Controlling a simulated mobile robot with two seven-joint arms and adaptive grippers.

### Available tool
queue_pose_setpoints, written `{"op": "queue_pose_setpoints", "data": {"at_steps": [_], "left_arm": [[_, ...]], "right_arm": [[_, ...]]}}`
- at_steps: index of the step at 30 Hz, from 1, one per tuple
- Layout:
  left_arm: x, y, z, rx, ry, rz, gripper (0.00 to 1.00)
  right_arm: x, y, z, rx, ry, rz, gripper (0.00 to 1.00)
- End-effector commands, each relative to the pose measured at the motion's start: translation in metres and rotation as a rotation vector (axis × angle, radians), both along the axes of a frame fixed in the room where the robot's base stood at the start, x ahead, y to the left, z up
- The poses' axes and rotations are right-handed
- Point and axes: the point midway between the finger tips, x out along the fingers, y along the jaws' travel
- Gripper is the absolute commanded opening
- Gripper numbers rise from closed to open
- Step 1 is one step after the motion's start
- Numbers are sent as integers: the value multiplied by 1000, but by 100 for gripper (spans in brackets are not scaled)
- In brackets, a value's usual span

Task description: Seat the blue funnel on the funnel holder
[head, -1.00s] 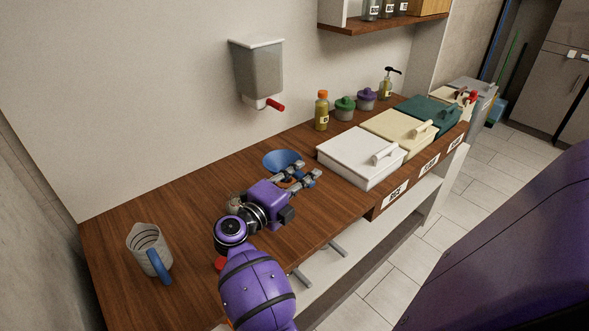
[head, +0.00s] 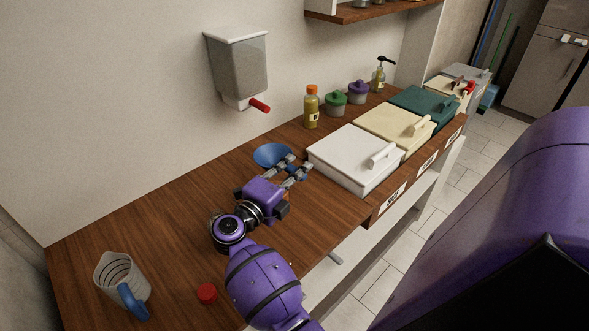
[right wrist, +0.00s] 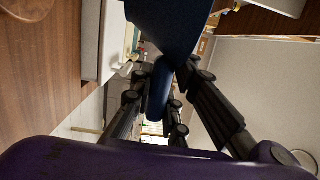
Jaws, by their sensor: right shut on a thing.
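I cannot tell how far the funnel is above the counter. I cannot pick out the funnel holder; my right arm and gripper cover part of the counter. My left gripper is not in view.
A white box (head: 352,160), cream box (head: 392,130) and teal box (head: 424,104) line the counter. A bottle (head: 311,107) and green-lidded jar (head: 336,104) stand behind. A wall dispenser (head: 238,68) hangs above. A measuring jug (head: 122,282) and red cap (head: 207,293) are at front left.

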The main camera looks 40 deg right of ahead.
Motion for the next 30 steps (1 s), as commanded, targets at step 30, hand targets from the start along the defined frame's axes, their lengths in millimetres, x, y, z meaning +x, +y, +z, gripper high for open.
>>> {"op": "queue_pose_setpoints", "data": {"at_steps": [30], "left_arm": [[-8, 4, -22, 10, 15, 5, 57]], "right_arm": [[0, 0, -48, 0, -1, 0, 0]]}}
